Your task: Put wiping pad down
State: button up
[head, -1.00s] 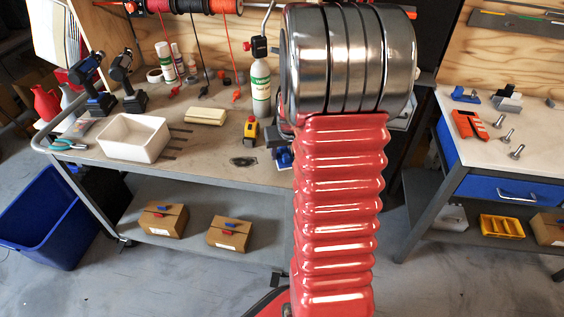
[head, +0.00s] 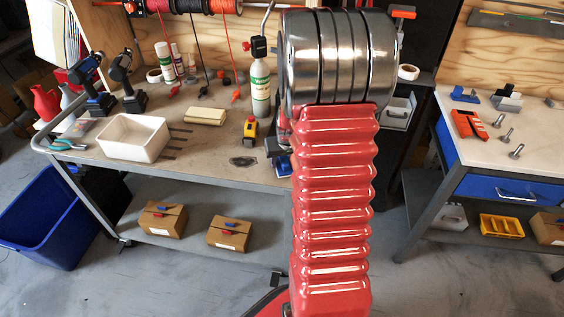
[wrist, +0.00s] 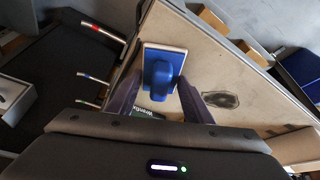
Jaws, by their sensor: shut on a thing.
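The wiping pad (wrist: 164,62) is a blue block with a raised grip on a pale base, seen in the upper middle of the wrist view. My gripper (wrist: 160,90) is shut on it, with a dark finger on either side of the grip. In the head view only a blue part of the pad (head: 284,165) shows left of my red arm, at the workbench (head: 200,173). I cannot tell whether the pad touches the bench top.
A dark stain (head: 243,161) lies on the bench left of the pad. A yellow and red item (head: 250,128), a green-labelled bottle (head: 260,90), a tan block (head: 205,116) and a white bin (head: 133,138) stand nearby. A second bench (head: 510,150) is at right.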

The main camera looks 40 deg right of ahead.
jog(key=o, duration=0.9)
jog(key=shift+s+f, duration=0.1)
jog(key=shift+f, duration=0.2)
jog(key=shift+o, duration=0.6)
jog(key=shift+a, duration=0.1)
jog(key=shift+a+f, duration=0.1)
jog(key=shift+a, duration=0.05)
jog(key=shift+r, duration=0.75)
jog(key=v, duration=1.1)
jog(key=shift+r, duration=0.25)
